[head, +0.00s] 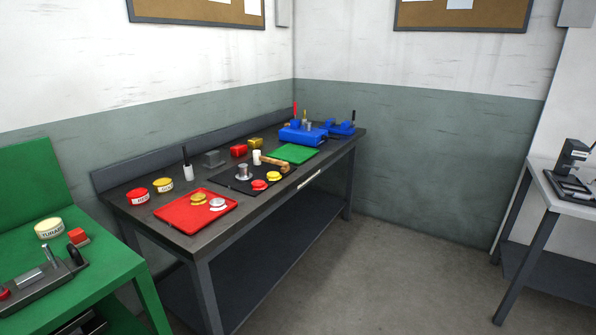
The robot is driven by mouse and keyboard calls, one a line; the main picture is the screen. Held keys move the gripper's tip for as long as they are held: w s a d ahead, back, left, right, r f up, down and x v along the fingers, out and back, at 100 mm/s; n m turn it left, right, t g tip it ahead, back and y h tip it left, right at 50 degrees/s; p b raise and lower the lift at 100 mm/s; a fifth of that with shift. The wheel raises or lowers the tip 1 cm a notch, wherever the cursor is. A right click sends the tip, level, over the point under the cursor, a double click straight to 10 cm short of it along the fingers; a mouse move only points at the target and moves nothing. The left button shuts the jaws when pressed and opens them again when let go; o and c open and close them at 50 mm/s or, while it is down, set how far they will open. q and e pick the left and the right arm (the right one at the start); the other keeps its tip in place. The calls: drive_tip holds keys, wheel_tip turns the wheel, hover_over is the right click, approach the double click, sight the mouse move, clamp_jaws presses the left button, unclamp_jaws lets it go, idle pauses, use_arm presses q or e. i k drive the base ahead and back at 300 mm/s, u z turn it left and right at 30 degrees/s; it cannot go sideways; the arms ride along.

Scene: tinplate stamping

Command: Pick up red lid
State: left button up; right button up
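A small round red piece (259,185), which looks like the red lid, lies on a black mat (235,184) on the dark workbench. A similar yellow piece (273,176) lies just right of it and slightly farther back. A metal cylinder (242,172) stands behind the red piece. A round red tin (138,196) with a white label stands near the bench's left end; a yellow tin (162,185) stands beside it. Neither of my grippers is in view.
Left of the mat, a red tray (180,213) holds gold and silver discs. A green mat (293,153) and blue equipment (303,134) are at the bench's far right. A green table (100,256) stands at left, a white-topped table (567,193) at right. The floor (385,270) between is clear.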

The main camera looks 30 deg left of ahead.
sight(257, 185)
drive_tip(key=i, duration=5.3)
drive_tip(key=u, duration=2.3)
